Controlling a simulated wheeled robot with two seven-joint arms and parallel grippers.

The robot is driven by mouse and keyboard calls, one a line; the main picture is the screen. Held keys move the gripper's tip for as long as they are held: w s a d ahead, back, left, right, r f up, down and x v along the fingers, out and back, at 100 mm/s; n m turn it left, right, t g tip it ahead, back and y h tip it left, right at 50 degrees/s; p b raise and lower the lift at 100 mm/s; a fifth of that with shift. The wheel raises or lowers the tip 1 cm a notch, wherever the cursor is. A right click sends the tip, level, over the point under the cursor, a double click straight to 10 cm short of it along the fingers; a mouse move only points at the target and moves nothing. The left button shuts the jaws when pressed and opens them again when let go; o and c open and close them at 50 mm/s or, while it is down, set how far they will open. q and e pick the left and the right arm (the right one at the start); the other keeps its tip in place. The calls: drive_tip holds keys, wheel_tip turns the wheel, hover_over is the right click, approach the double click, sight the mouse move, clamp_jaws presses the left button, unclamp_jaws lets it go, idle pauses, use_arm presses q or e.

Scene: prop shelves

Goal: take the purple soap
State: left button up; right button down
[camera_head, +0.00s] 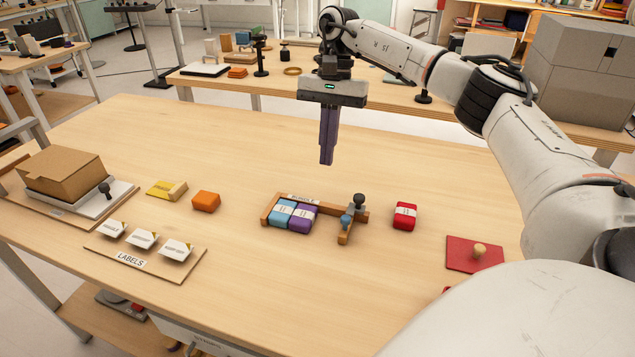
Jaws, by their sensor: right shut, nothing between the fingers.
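The purple soap (302,220) has a pale paper band and lies in a wooden frame (266,207) near the middle of the table. A light blue soap (282,213) lies directly to its left in the same frame. My right gripper (326,161) hangs above the table, behind the frame and a little to the right of the purple soap. Its fingers point down, shut and empty, clear of the soap. My left gripper is not in view.
An orange block (206,201), yellow piece (168,189), labels board (145,257) and cardboard box (60,174) are left.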

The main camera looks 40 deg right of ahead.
sight(317, 202)
drive_tip(key=x, duration=0.6)
drive_tip(key=a, duration=0.1)
drive_tip(key=s+a, duration=0.1)
drive_tip(key=shift+s+a+r, duration=0.15)
drive_tip(key=shift+a+r, duration=0.1)
drive_tip(key=shift+a, duration=0.15)
drive_tip(key=shift+s+a, duration=0.2)
drive_tip(key=shift+a, duration=0.2)
drive_tip(key=s+a, duration=0.1)
drive_tip(key=a, duration=0.1)
drive_tip(key=s+a, duration=0.1)
drive_tip(key=a, duration=0.2)
drive_tip(key=s+a+p, duration=0.1)
drive_tip(key=s+a, duration=0.1)
drive_tip(key=a, duration=0.1)
drive_tip(key=shift+f, duration=0.1)
